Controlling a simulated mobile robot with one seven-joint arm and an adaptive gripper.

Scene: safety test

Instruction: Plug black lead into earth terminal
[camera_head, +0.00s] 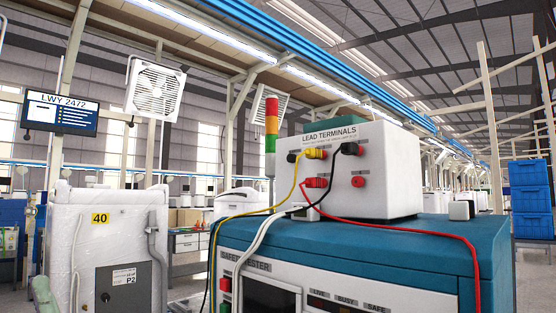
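The black lead (334,163) has its black plug (350,148) at the upper right socket of the white lead terminals box (395,165). Its cable bends down the front of the box and seems to run left over the tester's edge. A red plug (316,182) sits below, and a bare red terminal (358,181) is at the lower right. The small labels are too small to read, so I cannot tell which terminal is earth. My gripper is not in view.
The box stands on a blue-topped safety tester (430,245). Red (420,229), yellow and white cables drape over its top and front. A white cabinet marked 40 (110,250) stands left. A signal tower (271,125) rises behind. Blue crates (532,200) are stacked at right.

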